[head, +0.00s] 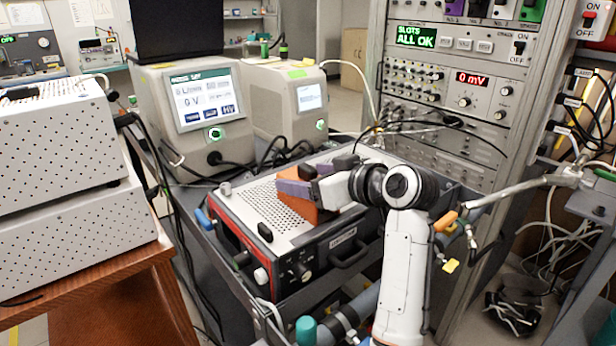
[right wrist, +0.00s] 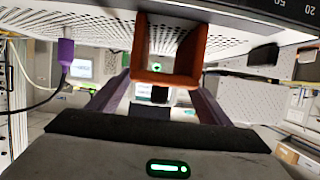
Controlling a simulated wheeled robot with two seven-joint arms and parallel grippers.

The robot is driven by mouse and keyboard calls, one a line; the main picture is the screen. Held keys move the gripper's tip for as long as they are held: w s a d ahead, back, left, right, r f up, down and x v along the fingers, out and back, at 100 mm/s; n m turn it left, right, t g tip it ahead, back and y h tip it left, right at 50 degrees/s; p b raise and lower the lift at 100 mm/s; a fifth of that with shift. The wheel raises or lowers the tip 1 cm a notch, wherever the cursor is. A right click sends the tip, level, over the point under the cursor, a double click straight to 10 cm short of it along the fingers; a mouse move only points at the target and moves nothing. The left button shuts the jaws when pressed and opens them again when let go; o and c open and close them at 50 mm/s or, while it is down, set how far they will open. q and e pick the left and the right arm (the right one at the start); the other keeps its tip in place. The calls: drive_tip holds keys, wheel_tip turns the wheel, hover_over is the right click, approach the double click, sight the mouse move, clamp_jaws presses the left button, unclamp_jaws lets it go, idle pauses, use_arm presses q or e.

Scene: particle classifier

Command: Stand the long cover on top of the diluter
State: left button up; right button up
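The long cover (head: 301,205) is an orange U-shaped channel standing over the perforated top of the diluter. My right gripper (head: 306,184) is closed on it from the right, with a purple finger along its side. In the right wrist view the cover (right wrist: 167,79) sits between the two purple fingers (right wrist: 160,97). The perforated surface fills the top of that view, and the cover reaches it or nearly so; I cannot tell whether they touch. The diluter (head: 262,197) is a grey box with a red-edged front, on a cart. My left gripper is out of view.
Two grey instruments with screens (head: 207,100) (head: 290,103) stand behind the diluter. A rack of electronics (head: 450,100) rises at the back right. White perforated boxes (head: 65,140) stand on a wooden table at left. Black handles (head: 268,209) and loose cables surround the diluter.

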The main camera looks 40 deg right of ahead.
drive_tip(key=shift+r, duration=0.15)
drive_tip(key=shift+s+r, duration=0.1)
drive_tip(key=shift+s, duration=0.1)
drive_tip(key=a+v, duration=0.1)
drive_tip(key=v, duration=1)
drive_tip(key=shift+s+d+p, duration=0.25)
drive_tip(key=shift+d+p, duration=0.15)
drive_tip(key=shift+d, duration=0.05)
drive_tip(key=shift+r, duration=0.1)
